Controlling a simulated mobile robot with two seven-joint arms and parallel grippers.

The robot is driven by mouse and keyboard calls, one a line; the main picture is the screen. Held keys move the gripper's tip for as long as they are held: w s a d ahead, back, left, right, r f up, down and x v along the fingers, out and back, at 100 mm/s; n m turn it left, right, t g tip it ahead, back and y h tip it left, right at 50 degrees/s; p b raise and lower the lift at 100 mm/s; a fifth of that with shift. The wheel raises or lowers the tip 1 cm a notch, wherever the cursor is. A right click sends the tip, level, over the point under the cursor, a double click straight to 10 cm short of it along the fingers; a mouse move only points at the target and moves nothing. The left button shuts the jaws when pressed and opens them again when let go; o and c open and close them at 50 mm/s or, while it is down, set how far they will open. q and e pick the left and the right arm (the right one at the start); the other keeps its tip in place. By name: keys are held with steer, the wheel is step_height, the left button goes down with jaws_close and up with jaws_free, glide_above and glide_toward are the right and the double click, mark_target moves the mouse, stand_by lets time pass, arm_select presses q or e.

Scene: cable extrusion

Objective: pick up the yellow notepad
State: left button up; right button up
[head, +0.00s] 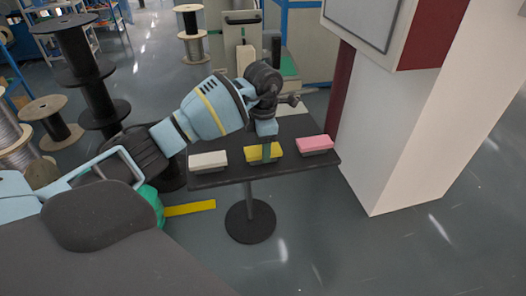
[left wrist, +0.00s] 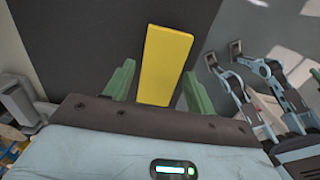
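The yellow notepad (head: 254,154) lies on a small dark table (head: 226,174), between a white pad and a pink pad. My left gripper (head: 267,149) reaches down over it from above, and a finger hides part of the notepad. In the left wrist view the notepad (left wrist: 165,62) is a long yellow block between the two green fingers of the gripper (left wrist: 158,84). The fingers are apart, with a visible gap on each side of the notepad, so the gripper is open and holds nothing. My right gripper does not show clearly in either view.
A white pad (head: 208,160) lies left on the table and a pink pad (head: 314,144) lies right. A white pillar (head: 420,130) stands close to the table's right side. Dark cable spools (head: 88,70) stand at the left. The floor in front of the table is mostly clear.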

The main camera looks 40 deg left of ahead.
arm_select(q)
steer(key=c, duration=0.7)
steer(key=shift+r, duration=0.15)
steer(key=shift+c, duration=0.2)
steer(key=shift+r, duration=0.2)
step_height(320, 180, up, 3)
steer(key=s+d+r, duration=0.1)
steer(key=s+d, duration=1)
steer(key=shift+s+r, duration=0.15)
steer(key=shift+s, duration=0.2)
